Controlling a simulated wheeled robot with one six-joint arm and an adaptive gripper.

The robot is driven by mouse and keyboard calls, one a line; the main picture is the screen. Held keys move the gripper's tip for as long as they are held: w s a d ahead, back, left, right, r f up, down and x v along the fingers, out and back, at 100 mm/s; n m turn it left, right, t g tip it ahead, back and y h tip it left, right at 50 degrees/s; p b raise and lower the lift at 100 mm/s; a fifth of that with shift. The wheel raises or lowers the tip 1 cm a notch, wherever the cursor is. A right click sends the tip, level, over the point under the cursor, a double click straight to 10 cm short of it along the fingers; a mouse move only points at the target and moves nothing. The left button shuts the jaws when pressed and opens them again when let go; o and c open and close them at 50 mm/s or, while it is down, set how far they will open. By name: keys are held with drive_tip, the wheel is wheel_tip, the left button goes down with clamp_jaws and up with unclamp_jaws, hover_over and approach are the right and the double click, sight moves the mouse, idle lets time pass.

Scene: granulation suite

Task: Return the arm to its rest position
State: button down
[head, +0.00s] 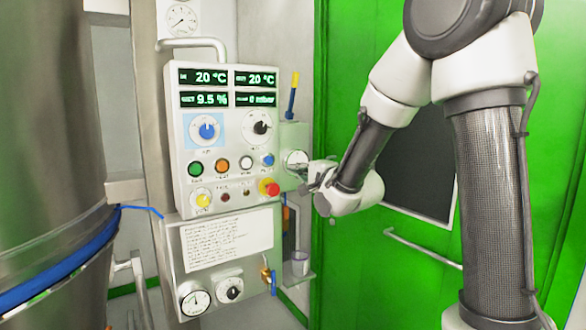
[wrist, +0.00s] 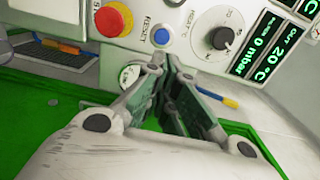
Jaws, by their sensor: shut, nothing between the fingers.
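My gripper (head: 306,174) is at the right edge of the grey control panel (head: 215,130) in the head view, close to a small side box with a round white face (head: 297,158). My arm bends down to it from the upper right. In the wrist view my gripper (wrist: 160,62) has its fingers brought together with nothing held. The fingertips point towards the panel, below the blue reset button (wrist: 162,37) and the black knob (wrist: 219,38). Whether the fingertips touch the panel or box cannot be told.
A red stop button (head: 269,187) sticks out beside my gripper. A blue and yellow handle (head: 292,95) stands above the side box. A large steel vessel (head: 50,130) fills the left. A green door (head: 350,50) with a dark window (head: 420,165) lies behind my arm.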

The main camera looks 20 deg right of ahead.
drive_tip(key=shift+s+d, duration=0.1)
drive_tip(key=shift+s, duration=0.1)
idle(0.4)
drive_tip(key=s+d+f+n+g+h, duration=0.2)
drive_tip(key=s+d+f+n+g, duration=0.15)
drive_tip(key=f, duration=0.45)
drive_tip(key=s+d+f+n+g+h, duration=0.2)
drive_tip(key=s+f+n+g, duration=0.3)
drive_tip(key=f, duration=0.2)
drive_tip(key=s+d+r+n+g, duration=0.1)
drive_tip(key=s+d+r+n, duration=0.1)
drive_tip(key=s, duration=0.7)
drive_tip(key=s+d+r+n+g+h, duration=0.1)
drive_tip(key=s+d+r+n+g, duration=0.1)
drive_tip(key=s, duration=0.8)
drive_tip(key=s+d+r+n+g, duration=0.1)
drive_tip(key=s+d+r+n, duration=0.1)
drive_tip(key=s, duration=0.7)
drive_tip(key=shift+s+d+r+h, duration=0.25)
drive_tip(key=shift+d+r, duration=0.35)
drive_tip(key=shift+r, duration=0.65)
